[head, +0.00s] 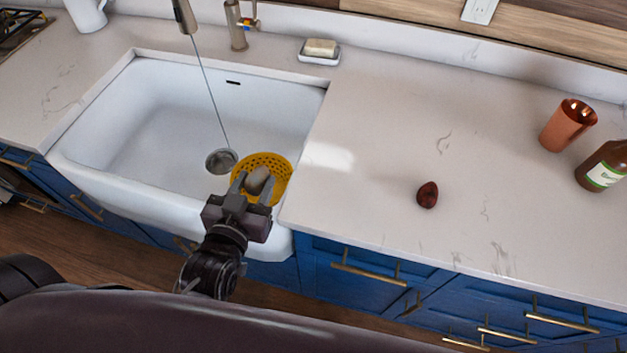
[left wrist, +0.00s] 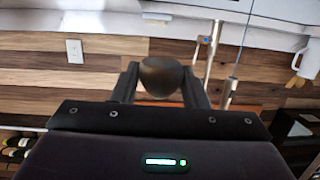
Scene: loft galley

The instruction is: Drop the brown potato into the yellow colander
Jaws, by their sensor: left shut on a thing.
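The brown potato (head: 258,179) is held between the fingers of my left gripper (head: 255,184), which is shut on it. The potato also shows in the left wrist view (left wrist: 160,76), rounded and brown between both fingers (left wrist: 160,88). The yellow colander (head: 270,158) sits at the front right of the white sink. In the head view the potato and fingers overlap the colander and hide part of it. The potato appears above it; the exact height is hard to tell. My right gripper is not in view.
The white sink (head: 150,110) has a drain (head: 221,161) and a faucet (head: 236,25) behind it. On the right counter lie a dark red round item (head: 428,195), a copper cup (head: 567,125) and a brown bottle (head: 604,167). A soap dish (head: 319,58) stands behind.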

